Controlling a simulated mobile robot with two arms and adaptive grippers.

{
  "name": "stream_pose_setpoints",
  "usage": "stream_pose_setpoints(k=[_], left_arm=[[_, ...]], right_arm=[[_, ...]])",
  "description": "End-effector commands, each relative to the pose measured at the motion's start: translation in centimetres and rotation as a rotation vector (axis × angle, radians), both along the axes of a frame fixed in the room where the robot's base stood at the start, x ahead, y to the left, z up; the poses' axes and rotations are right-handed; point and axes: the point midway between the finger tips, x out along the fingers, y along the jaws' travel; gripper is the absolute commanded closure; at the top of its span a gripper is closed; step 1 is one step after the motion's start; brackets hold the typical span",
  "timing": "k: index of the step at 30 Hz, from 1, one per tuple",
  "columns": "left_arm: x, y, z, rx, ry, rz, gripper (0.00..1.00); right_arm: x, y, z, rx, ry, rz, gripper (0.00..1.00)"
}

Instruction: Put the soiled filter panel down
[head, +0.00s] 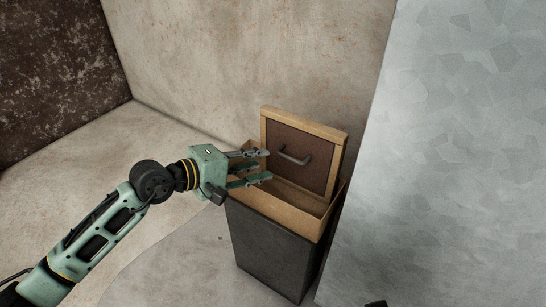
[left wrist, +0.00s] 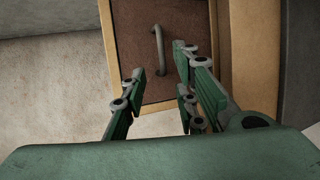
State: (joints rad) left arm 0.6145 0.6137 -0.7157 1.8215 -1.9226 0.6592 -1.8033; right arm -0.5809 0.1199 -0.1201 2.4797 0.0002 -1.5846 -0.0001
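The soiled filter panel (head: 284,135) has a brown face, a light wooden frame and a grey bar handle (head: 295,157). It stands leaning back in the open top of a dark bin, its lower part inside the bin's rim. My left gripper (head: 267,165) is over the bin's left side in front of the panel, fingers spread and empty. In the left wrist view the panel (left wrist: 133,45) and its handle (left wrist: 159,50) show just beyond the open fingers, with no grip on the handle. My right gripper is not recognisable in either view.
The dark bin (head: 265,245) has a tan rim (head: 290,208) and stands on the floor by a stained wall (head: 240,60). A large grey mottled surface (head: 450,150) stands close on its right. Pale floor (head: 75,165) to the left is clear.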

Motion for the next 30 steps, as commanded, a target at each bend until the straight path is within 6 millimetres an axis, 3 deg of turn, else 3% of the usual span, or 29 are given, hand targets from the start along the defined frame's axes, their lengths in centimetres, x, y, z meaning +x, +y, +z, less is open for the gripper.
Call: stream_pose_setpoints(k=[3,9,14,17,20,21,23,25,27,29,30], left_arm=[[-0.9,1.4,0.5,0.001,0.000,0.001,0.73],[-1.5,2.3,0.9,0.000,0.000,0.000,0.73],[-1.6,2.2,1.0,-0.009,0.003,0.000,0.73],[-2.3,1.0,2.0,-0.119,0.047,0.006,0.73],[-3.9,-0.9,5.1,-0.424,0.181,0.035,0.73],[-4.5,-1.2,7.0,-0.599,0.265,0.056,0.73],[-5.0,-0.6,9.8,-0.900,0.421,0.098,0.73],[-4.8,1.9,12.1,-1.275,0.623,0.160,0.73],[-4.2,5.8,12.6,-1.647,0.826,0.234,0.73],[-3.8,9.5,11.4,-1.965,0.996,0.308,0.73],[-3.7,12.1,9.7,-2.178,1.099,0.364,0.73]], right_arm=[[0.1,0.0,0.1,0.000,-0.002,0.000,0.80],[0.1,0.0,0.1,0.000,-0.004,0.000,0.80],[0.1,0.0,0.1,0.000,-0.004,0.000,0.80],[0.1,0.0,0.1,0.000,-0.004,0.000,0.80],[0.1,0.0,0.1,0.000,-0.004,0.000,0.80],[0.1,0.0,0.1,0.000,-0.004,0.000,0.80],[0.1,0.0,0.1,0.000,-0.004,0.000,0.80],[0.1,0.0,0.1,0.001,-0.004,0.000,0.80],[0.1,0.0,0.1,0.001,-0.004,0.000,0.80],[0.1,0.0,0.1,0.001,-0.004,0.000,0.80],[0.1,0.0,0.1,0.001,-0.004,0.000,0.80]])
